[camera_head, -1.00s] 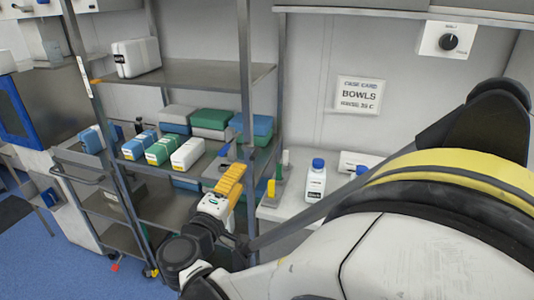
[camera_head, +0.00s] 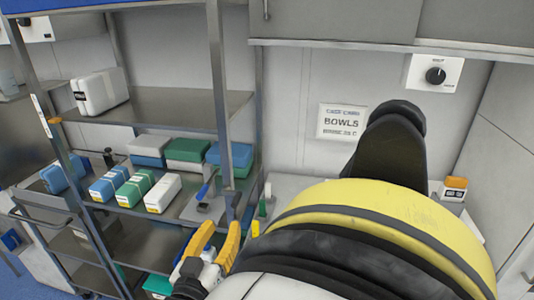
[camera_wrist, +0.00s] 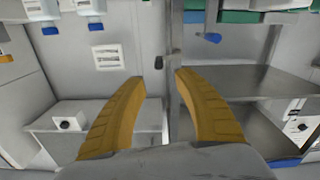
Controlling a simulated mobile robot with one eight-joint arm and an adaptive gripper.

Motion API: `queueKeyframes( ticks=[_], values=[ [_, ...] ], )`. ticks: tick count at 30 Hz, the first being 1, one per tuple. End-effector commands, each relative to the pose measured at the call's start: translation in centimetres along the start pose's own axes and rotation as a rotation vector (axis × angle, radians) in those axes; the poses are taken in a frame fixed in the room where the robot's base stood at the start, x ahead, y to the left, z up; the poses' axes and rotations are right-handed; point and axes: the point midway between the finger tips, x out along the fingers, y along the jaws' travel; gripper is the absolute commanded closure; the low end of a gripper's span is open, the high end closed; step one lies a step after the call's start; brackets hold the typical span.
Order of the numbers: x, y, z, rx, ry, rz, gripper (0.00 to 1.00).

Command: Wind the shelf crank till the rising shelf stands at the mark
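My gripper (camera_head: 221,224) is in front of the metal rack, right of its shelf boxes. Its two yellow fingers are apart, with nothing visibly held; they also show in the wrist view (camera_wrist: 167,74), which looks upside down. The upper shelf (camera_head: 160,105) is level and carries a white case (camera_head: 101,92). An orange tag (camera_head: 54,120) sits at its left, by a white strip (camera_head: 40,105).
Several boxes, including a green one (camera_head: 134,188), fill the middle shelf (camera_head: 188,204). The right rack post (camera_head: 220,95) rises close by my gripper. A wall card (camera_head: 341,121) reads BOWLS. A dial box (camera_head: 435,74) hangs at upper right. My own arm hides much of the right counter.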

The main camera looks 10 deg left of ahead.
Motion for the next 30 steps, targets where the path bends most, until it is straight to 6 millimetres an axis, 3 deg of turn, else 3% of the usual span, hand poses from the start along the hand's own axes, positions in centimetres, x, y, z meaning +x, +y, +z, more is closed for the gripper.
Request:
queueKeyframes(
  ticks=[5, 12, 18, 30],
  values=[
    [2.1, 0.1, 0.2, 0.014, -0.001, 0.004, 0.63],
    [7.0, 0.1, 0.3, 0.012, -0.001, 0.004, 0.63],
    [9.8, 0.0, 0.2, 0.011, 0.000, 0.001, 0.63],
    [10.6, 0.0, 0.1, 0.011, 0.000, 0.000, 0.63]
  ],
)
